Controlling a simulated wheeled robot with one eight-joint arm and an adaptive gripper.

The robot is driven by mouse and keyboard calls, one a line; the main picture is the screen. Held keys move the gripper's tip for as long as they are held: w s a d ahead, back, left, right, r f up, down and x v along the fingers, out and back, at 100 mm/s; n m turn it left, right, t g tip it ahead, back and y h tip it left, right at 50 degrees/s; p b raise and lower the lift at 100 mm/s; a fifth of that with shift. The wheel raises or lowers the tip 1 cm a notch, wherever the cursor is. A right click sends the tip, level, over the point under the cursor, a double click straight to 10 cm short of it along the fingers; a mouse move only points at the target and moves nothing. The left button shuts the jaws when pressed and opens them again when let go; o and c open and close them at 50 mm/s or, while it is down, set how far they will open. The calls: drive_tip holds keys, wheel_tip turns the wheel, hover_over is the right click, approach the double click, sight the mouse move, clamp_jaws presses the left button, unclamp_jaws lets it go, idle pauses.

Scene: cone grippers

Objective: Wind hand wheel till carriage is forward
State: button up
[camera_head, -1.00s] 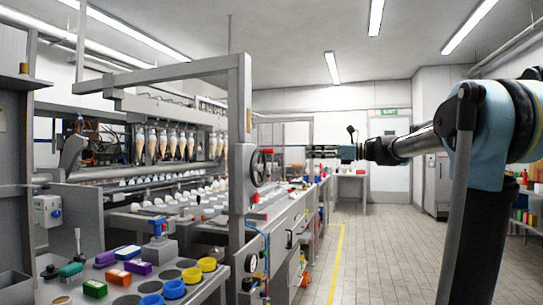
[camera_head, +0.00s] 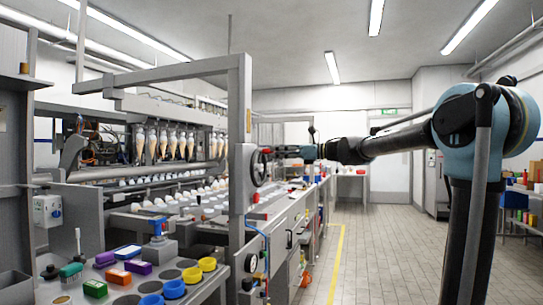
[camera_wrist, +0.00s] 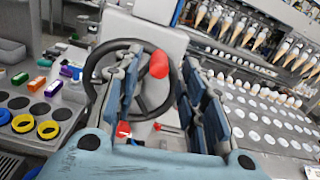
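The black hand wheel (camera_head: 258,172) is on the side of the machine's grey upright in the head view. In the wrist view its rim (camera_wrist: 90,72) fills the middle left, partly hidden by my fingers. Its red handle knob (camera_wrist: 158,64) shows between my fingertips. My gripper (camera_wrist: 165,68) is open, with a finger on either side of the knob. Whether they touch it, I cannot tell. In the head view my gripper (camera_head: 284,151) is beside the wheel. What looks like the carriage (camera_head: 165,106) is above a row of cones (camera_head: 170,142).
The bench at the lower left holds yellow rings (camera_head: 191,275), blue rings (camera_head: 174,289) and coloured blocks. A grey upright post (camera_head: 239,120) rises close to the wheel. The tiled floor (camera_head: 375,250) right of the machine is clear.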

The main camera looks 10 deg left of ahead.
drive_tip(key=shift+w+a, duration=0.1)
drive_tip(key=shift+a, duration=1.75)
clamp_jaws()
